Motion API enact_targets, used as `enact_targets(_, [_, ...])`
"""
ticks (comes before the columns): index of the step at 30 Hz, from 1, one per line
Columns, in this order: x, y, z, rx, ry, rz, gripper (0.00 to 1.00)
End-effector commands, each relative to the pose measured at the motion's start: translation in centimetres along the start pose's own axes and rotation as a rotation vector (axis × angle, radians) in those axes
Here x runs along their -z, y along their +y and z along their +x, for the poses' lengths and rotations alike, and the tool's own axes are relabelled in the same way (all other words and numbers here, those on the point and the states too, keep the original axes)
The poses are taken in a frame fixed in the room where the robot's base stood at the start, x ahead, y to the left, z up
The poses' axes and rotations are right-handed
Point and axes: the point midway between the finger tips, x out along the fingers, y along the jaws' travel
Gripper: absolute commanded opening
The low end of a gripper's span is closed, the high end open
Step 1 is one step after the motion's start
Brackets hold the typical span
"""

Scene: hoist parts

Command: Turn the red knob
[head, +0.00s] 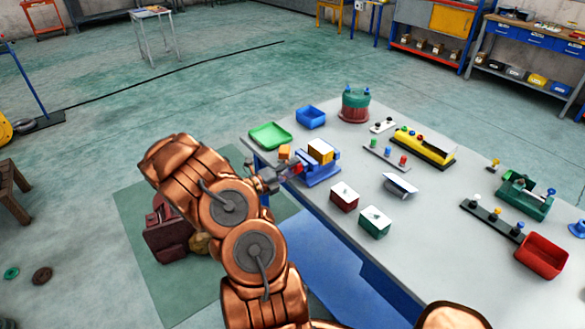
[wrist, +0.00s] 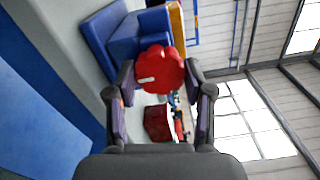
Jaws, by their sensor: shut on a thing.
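The red knob (wrist: 160,68) is round and lobed, with a short white mark on its left part. It sits on the near end of a blue vise (head: 322,176), which stands at the table's left edge with an orange-yellow block (head: 321,151) in it. My gripper (wrist: 161,76) has one finger on each side of the knob and is shut on it. In the head view my gripper (head: 291,172) reaches the vise from the left and covers most of the knob, which shows as a small red patch.
A green tray (head: 269,136) and a blue bin (head: 311,117) stand behind the vise. A small orange block (head: 284,152) is close by. A dark red box (head: 344,196) and a green box (head: 375,222) stand in front right. Bare tabletop (head: 440,240) lies farther right.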

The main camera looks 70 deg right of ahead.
Motion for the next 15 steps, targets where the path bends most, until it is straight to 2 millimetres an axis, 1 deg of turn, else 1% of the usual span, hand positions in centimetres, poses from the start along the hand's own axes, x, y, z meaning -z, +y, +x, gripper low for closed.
enact_targets(2, [0.13,0.08,0.03,-0.001,0.003,-0.002,0.17])
enact_targets(3, [0.13,0.08,0.03,-0.001,0.003,-0.002,0.54])
enact_targets(9, [0.06,0.04,0.01,-0.001,0.001,-0.001,0.75])
enact_targets(10, [0.04,0.03,0.00,-0.001,0.001,0.000,0.77])
enact_targets(15, [0.01,0.02,0.00,0.000,0.000,0.000,0.77])
